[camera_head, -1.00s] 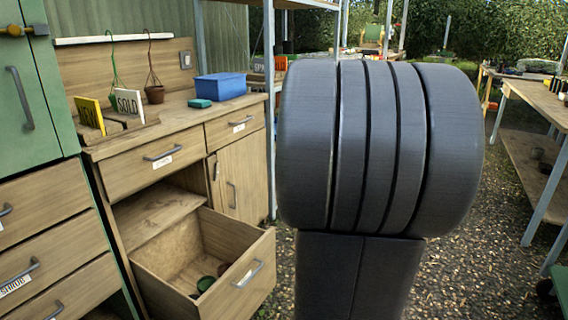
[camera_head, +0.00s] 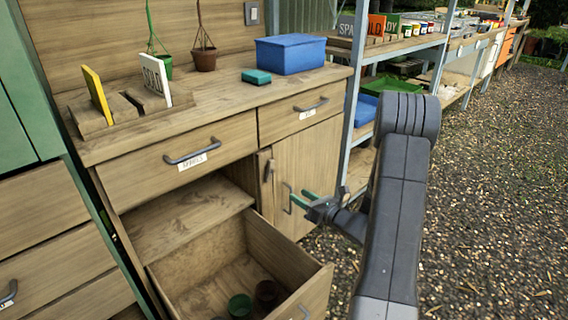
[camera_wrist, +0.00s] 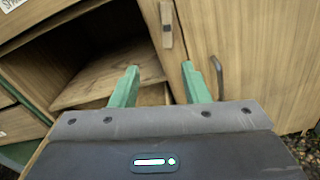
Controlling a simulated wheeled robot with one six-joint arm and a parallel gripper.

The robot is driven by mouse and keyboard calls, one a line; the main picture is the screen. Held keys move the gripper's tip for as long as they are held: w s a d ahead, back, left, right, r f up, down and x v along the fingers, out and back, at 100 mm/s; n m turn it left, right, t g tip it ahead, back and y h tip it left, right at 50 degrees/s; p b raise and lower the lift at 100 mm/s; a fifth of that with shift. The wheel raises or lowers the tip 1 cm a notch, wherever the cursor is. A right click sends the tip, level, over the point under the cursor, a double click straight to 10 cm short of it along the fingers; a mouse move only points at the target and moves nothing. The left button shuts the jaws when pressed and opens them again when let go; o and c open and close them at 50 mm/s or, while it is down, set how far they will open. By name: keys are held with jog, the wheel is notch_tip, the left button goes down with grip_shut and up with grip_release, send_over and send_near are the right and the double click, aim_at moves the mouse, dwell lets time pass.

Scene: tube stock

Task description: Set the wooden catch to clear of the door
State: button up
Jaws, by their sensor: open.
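The wooden catch (camera_head: 268,170) is a small upright strip at the left edge of the cabinet door (camera_head: 318,165). The wrist view shows the catch (camera_wrist: 167,24) ahead at the top; I cannot tell whether it overlaps the door's edge. The door looks shut, with a grey handle (camera_wrist: 217,76) to the right of the catch. My gripper (camera_head: 301,201) has green fingers, is open and empty, and is in front of the door, below the catch. In the wrist view the gripper (camera_wrist: 160,68) points toward the cabinet front, apart from the catch.
An open drawer (camera_head: 322,290) juts out left of and below my gripper, with small pots inside. An open compartment (camera_head: 185,222) lies above it. Metal shelving stands to the right; the gravel there is clear.

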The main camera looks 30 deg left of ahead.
aim_at(271, 173)
jog(key=b+x, duration=0.1)
jog(key=x, duration=0.4)
jog(key=w+b+x, duration=0.1)
jog(key=x, duration=0.3)
jog(key=b+x, duration=0.1)
jog(key=x, duration=0.4)
jog(key=shift+w+a+r, duration=0.15)
jog(key=shift+w+r, duration=0.15)
grip_shut()
jog(key=shift+f+n+b, duration=0.2)
jog(key=shift+n+b, duration=0.3)
jog(key=shift+b, duration=0.45)
jog(key=shift+r+n+b, duration=0.15)
jog(key=shift+n+b, duration=0.6)
jog(key=shift+n, duration=0.15)
